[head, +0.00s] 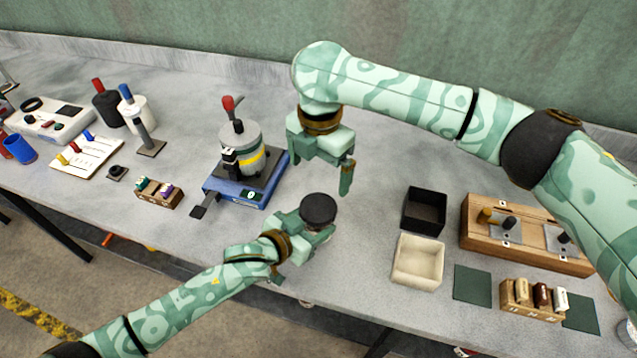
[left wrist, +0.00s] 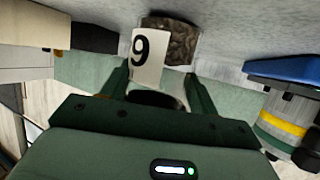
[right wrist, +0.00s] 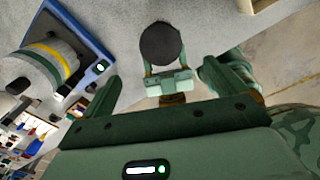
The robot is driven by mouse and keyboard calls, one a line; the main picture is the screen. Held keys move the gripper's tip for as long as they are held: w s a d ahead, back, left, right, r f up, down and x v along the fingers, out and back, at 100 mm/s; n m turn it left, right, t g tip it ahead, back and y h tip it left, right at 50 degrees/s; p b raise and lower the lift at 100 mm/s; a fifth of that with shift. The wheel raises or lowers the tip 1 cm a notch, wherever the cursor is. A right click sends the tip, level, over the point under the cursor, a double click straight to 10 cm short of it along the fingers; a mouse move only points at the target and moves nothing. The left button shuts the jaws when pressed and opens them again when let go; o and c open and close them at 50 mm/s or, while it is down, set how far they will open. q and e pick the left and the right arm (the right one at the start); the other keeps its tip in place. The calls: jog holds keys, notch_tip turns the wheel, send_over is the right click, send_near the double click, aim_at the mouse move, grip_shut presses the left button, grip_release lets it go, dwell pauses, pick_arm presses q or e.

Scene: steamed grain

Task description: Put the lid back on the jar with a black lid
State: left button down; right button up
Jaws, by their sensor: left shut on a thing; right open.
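The jar (left wrist: 181,45) with brown contents and a white label reading 9 is in the left wrist view. My left gripper (head: 312,232) is shut on it near the table's front edge. A round black lid (head: 319,208) covers the jar's top in the head view; it also shows from above in the right wrist view (right wrist: 160,44). I cannot tell whether the lid is fully seated. My right gripper (head: 324,172) is open and empty, above the table behind the lid and apart from it.
A blue-based device (head: 235,192) with a grey pot (head: 240,142) stands left of the grippers. A black box (head: 424,210), a cream box (head: 417,260) and a wooden rack (head: 525,235) stand to the right. Bare table lies between the cream box and the lid.

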jog(key=shift+r, duration=0.75)
pick_arm(q)
jog(key=shift+c, duration=1.5)
grip_release()
jog(key=p+v, duration=0.3)
jog(key=v, duration=1.3)
jog(key=shift+a+p, duration=0.2)
jog(key=shift+p, duration=0.1)
pick_arm(e)
notch_tip(320, 180, up, 4)
jog(key=shift+s+r, duration=0.1)
pick_arm(q)
jog(key=shift+s, duration=0.1)
